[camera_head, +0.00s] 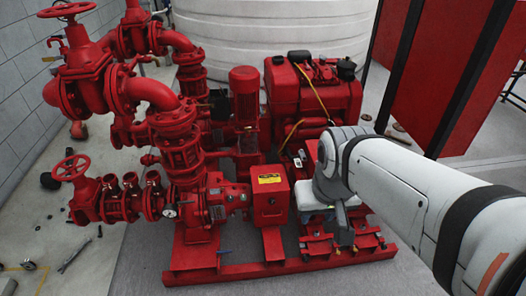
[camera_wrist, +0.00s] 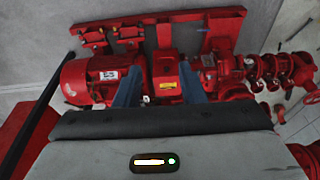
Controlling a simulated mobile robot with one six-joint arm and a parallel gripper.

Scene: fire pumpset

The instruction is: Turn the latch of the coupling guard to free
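The coupling guard (camera_head: 270,200) is a red box with a yellow label on top, in the middle of the pumpset. It also shows in the wrist view (camera_wrist: 165,72), upside down, beyond my fingers. I cannot make out its latch in either view. My gripper (camera_wrist: 161,66) is open, with two blue-grey fingers apart and nothing visible between them. In the wrist view the fingers flank the guard in the picture, but the distance is unclear. In the head view my gripper (camera_head: 345,235) hangs to the right of the guard, partly hidden by my wrist.
The red pump (camera_head: 215,200) is left of the guard. The red motor (camera_wrist: 90,80) shows in the wrist view; my arm mostly hides it in the head view. Red valves and pipes (camera_head: 85,85) rise at left. A red engine (camera_head: 310,95) and white tank (camera_head: 270,30) stand behind.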

